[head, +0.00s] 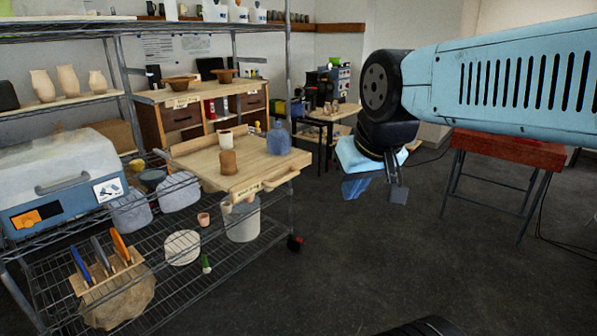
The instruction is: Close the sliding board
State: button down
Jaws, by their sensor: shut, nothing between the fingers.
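The sliding board (210,164) is a pale wooden board that sticks out from the wire shelving toward the open floor. A wooden handle (281,180) and a small label are on its front edge. A brown bottle (228,163), a blue jar (279,140) and a whitish cup (225,139) stand on it. My gripper (398,196) hangs to the right of the board, pointing down over the floor, well apart from the handle. Its fingers look shut and empty.
The wire shelving (175,283) at left holds a blue and grey case (60,185), grey sacks and a white bucket (241,222) below the board. A red-topped table (507,150) stands behind my arm at right. The floor between is clear.

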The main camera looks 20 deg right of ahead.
aim_at(259, 170)
jog(key=u, duration=0.7)
jog(key=k, duration=0.2)
jog(key=u, duration=0.7)
jog(key=i, duration=1.3)
jog(key=z, duration=1.65)
jog(key=i, duration=1)
jog(key=u, duration=0.1)
